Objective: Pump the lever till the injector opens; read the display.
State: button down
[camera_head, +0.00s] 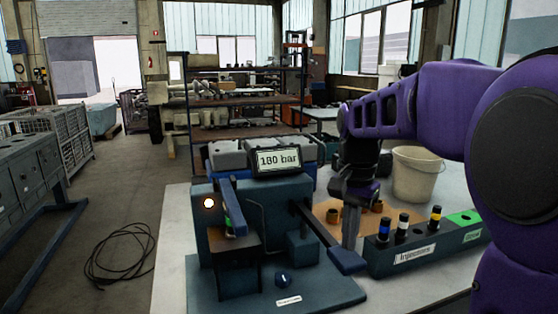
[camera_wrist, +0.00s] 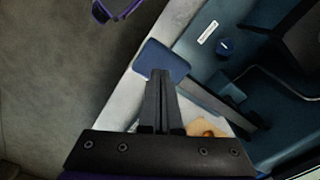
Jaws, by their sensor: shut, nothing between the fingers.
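The blue test stand (camera_head: 250,235) stands on the light bench, with a display (camera_head: 278,160) on top reading 180 bar. Its lever ends in a flat blue paddle (camera_head: 347,261) at the stand's right front, low near the bench. My gripper (camera_head: 350,243) is shut and empty, pointing down with its fingertips at the paddle. In the wrist view the fingertips (camera_wrist: 160,77) overlap the paddle (camera_wrist: 162,60); I cannot tell whether they touch it. A dark injector with a green band (camera_head: 228,222) sits at the stand's left, partly hidden by a blue bar.
An injector rack (camera_head: 420,252) labelled Injectors holds several banded injectors just right of my gripper. A white bucket (camera_head: 415,175) and an orange-brown mat (camera_head: 335,213) with small brown parts lie behind. A cable coil (camera_head: 120,254) lies on the floor left.

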jog(key=shift+f+b, duration=2.4)
jog(key=shift+f, duration=1.8)
notch_tip(320, 180, up, 8)
jog(key=p, duration=0.7)
jog(key=shift+s+r, duration=0.15)
jog(key=shift+r, duration=0.1)
jog(key=shift+f, duration=0.1)
jog(key=shift+r+p, duration=1.65)
jog(key=shift+r, duration=0.4)
